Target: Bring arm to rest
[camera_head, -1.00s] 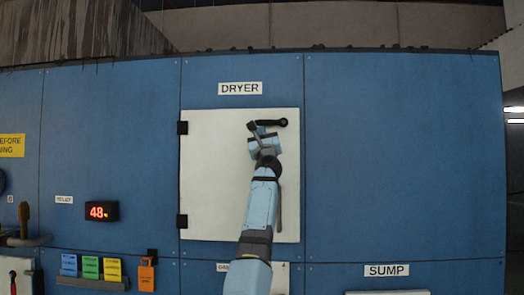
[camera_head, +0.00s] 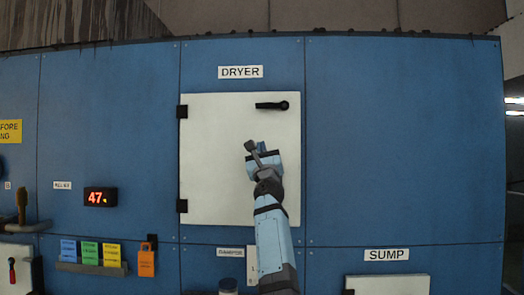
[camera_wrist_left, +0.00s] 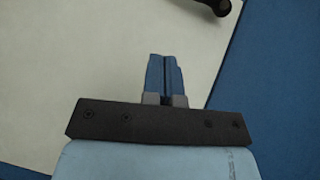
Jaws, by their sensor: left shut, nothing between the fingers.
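My left gripper (camera_head: 262,147) is in front of the white dryer door (camera_head: 215,160), below the black door handle (camera_head: 270,106) and apart from it in the picture. In the left wrist view its two blue fingers (camera_wrist_left: 163,75) lie together with nothing between them. The dryer door is closed, and its handle points left from a pivot near the upper right corner. Part of the handle shows at the top of the left wrist view (camera_wrist_left: 216,5). My left forearm covers the lower right of the door. My right gripper is not in view.
The blue machine wall (camera_head: 400,150) stands across the view. A red display (camera_head: 100,197) reads 47. Green, blue and yellow cards (camera_head: 90,253) and an orange tag (camera_head: 146,262) are at lower left. A white sump panel (camera_head: 388,285) is at lower right.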

